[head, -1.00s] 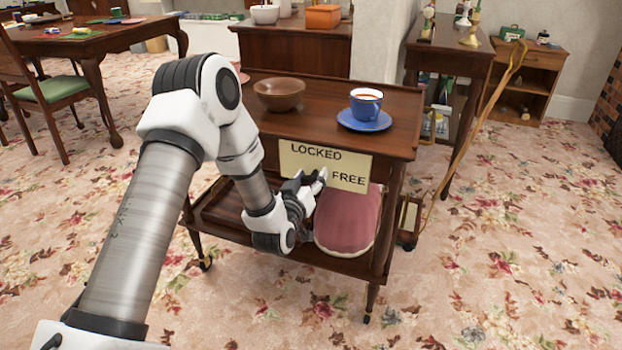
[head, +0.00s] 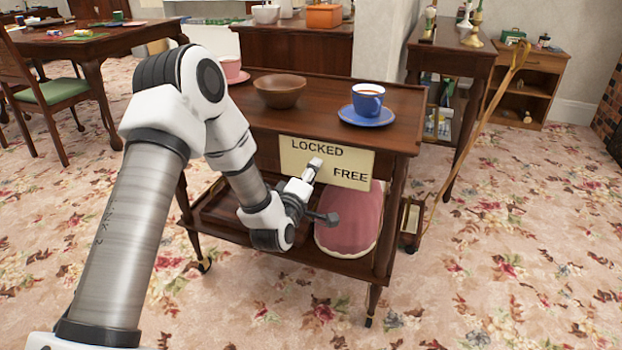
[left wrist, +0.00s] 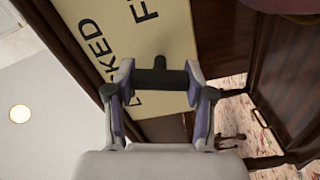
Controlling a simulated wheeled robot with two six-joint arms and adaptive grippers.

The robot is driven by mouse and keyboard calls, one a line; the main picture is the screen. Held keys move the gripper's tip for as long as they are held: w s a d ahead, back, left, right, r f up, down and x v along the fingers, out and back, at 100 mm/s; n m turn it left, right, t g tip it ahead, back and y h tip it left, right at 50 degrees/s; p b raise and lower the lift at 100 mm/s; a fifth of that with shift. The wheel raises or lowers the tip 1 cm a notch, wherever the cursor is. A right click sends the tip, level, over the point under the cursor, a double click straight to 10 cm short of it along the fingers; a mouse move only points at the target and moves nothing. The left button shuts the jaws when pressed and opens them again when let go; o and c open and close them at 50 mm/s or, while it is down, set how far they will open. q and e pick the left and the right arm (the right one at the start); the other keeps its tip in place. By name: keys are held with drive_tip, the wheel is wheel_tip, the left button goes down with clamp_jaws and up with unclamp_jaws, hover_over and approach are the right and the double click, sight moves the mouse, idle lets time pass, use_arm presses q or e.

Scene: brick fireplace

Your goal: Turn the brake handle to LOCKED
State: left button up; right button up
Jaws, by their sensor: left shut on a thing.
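The cream brake plate (head: 352,170) on the front of the wooden trolley reads LOCKED at upper left and FREE at lower right. It also shows in the left wrist view (left wrist: 166,30), turned on its side. The dark brake handle (left wrist: 160,77) stands out from the plate and lies crosswise between my fingers. My left gripper (left wrist: 159,84) is shut on it. In the head view my left gripper (head: 316,188) is in front of the plate's lower left part and hides most of the handle, so I cannot read its setting. My right gripper is not in view.
On the trolley top (head: 325,110) stand a brown bowl (head: 279,91), a blue cup (head: 367,100) on a saucer (head: 367,117) and a pink cup (head: 231,68). A pink cushion (head: 352,232) lies on the lower shelf. A cane (head: 480,135) leans at right.

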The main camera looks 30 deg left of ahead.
use_arm(q)
drive_tip(key=shift+f+n+b, duration=0.1)
drive_tip(key=shift+n+b, duration=0.45)
drive_tip(key=shift+n, duration=0.95)
drive_tip(key=o, duration=1.2)
drive_tip(key=v, duration=1.2)
